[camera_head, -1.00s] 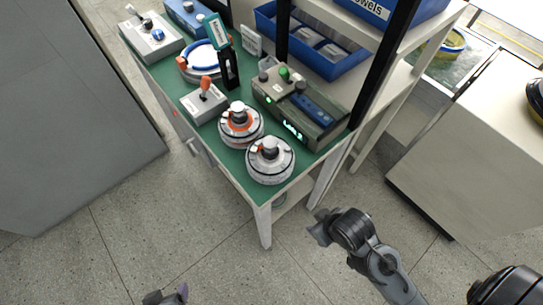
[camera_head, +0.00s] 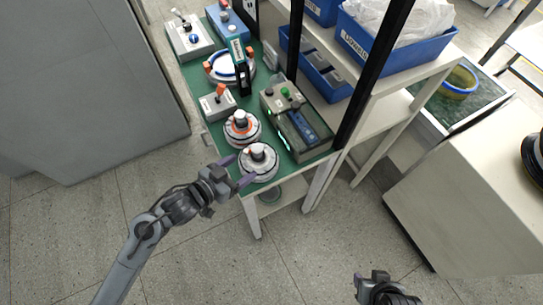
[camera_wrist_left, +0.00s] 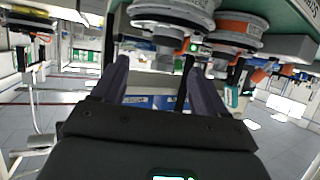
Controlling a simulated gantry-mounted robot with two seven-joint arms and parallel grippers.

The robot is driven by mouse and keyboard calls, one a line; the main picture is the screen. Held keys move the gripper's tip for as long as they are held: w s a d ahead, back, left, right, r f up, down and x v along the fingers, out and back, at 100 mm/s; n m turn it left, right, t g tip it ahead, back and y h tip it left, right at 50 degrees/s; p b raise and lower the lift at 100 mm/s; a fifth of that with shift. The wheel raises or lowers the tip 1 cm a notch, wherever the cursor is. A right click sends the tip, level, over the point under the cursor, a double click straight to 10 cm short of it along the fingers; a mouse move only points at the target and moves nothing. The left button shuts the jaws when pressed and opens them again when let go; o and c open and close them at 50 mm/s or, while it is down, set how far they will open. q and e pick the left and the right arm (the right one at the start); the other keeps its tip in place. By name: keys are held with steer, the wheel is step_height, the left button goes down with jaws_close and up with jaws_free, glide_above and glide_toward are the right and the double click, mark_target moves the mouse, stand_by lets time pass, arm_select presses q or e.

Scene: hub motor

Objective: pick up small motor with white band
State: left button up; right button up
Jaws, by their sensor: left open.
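The small motor with the white band (camera_head: 258,163) stands upright on the green bench top at its near corner. It looks grey and white with a silver hub. A similar motor with an orange band (camera_head: 242,128) stands just behind it. My left gripper (camera_head: 234,172) is open, its purple-grey fingertips beside the near left side of the white-banded motor; I cannot tell if they touch. In the left wrist view the white-banded motor (camera_wrist_left: 172,12) is at the top, beyond the open fingers (camera_wrist_left: 156,64). My right gripper (camera_head: 372,282) is low at the bottom right, away from the bench.
Behind the motors are a grey control box (camera_head: 299,125), a small lever box (camera_head: 217,103) and a larger blue-ringed motor (camera_head: 230,68). A shelf with blue bins (camera_head: 380,50) rises on the right. Open floor lies in front.

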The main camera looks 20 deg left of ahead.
mark_target(262, 148)
arm_select(q)
steer(key=x, duration=0.3)
steer(key=r+x, duration=0.1)
steer(key=shift+w+f+b, duration=0.2)
steer(key=shift+w+b, duration=0.1)
steer(key=shift+w, duration=0.3)
steer(key=shift+r+b+x, duration=0.15)
steer(key=shift+b+x, duration=0.05)
steer(key=shift+x, duration=1.15)
steer(key=shift+r+b+x, duration=0.1)
steer(key=shift+b+x, duration=0.1)
steer(key=shift+x, duration=1.1)
steer(key=shift+w+f, duration=0.15)
steer(key=shift+w, duration=0.25)
jaws_close()
steer(key=shift+r, duration=0.3)
